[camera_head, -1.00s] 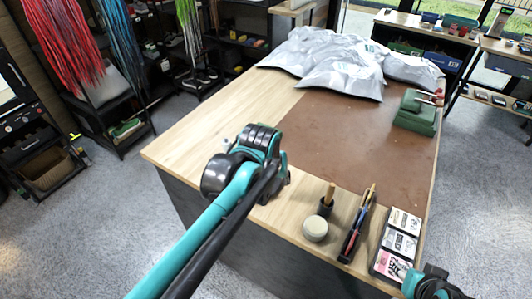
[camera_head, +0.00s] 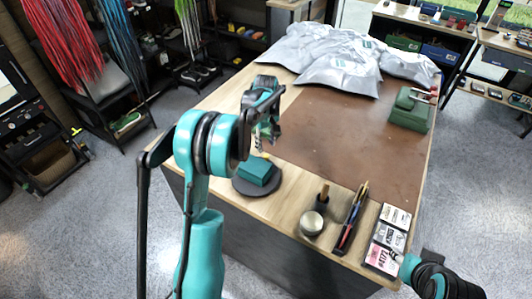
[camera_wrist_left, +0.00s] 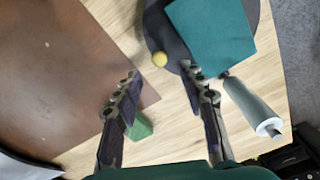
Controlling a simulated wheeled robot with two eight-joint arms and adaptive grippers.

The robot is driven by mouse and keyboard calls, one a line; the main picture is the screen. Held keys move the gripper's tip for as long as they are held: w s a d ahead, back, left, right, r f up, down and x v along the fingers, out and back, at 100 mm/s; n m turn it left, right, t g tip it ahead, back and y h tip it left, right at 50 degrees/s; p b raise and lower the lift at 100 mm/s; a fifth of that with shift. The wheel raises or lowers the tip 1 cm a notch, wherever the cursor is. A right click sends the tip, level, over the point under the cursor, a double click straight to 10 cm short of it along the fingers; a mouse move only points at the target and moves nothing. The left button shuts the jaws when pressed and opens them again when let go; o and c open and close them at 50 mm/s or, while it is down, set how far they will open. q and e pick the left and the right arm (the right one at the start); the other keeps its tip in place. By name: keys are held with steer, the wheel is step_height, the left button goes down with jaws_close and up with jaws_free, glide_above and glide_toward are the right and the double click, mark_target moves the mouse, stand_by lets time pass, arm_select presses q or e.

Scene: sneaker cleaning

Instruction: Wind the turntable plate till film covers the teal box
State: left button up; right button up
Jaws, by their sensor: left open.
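The teal box (camera_head: 256,169) lies on the dark round turntable plate (camera_head: 243,188) near the table's left front edge. In the left wrist view the box (camera_wrist_left: 212,35) and plate (camera_wrist_left: 157,30) are at the top, with a small yellow knob (camera_wrist_left: 159,59) on the plate. A pale grey roll (camera_wrist_left: 250,105), seemingly the film, lies beside the box; no film shows over the box's visible top. My left gripper (camera_wrist_left: 160,71) is open and empty above the table, its tips near the knob. The head view also shows it (camera_head: 265,135). My right gripper is not clearly visible.
A brown mat (camera_head: 345,145) covers much of the table. Silver bags (camera_head: 335,60) lie at the back, a green device (camera_head: 410,108) at right. A jar (camera_head: 311,223), pen tray (camera_head: 352,220) and card tray (camera_head: 388,238) line the front. A green piece (camera_wrist_left: 141,126) shows near my left finger.

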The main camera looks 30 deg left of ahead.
mark_target(266, 155)
arm_select(q)
step_height(266, 155, down, 6)
steer(key=shift+f+b, duration=0.1)
steer(key=shift+b, duration=0.4)
jaws_close()
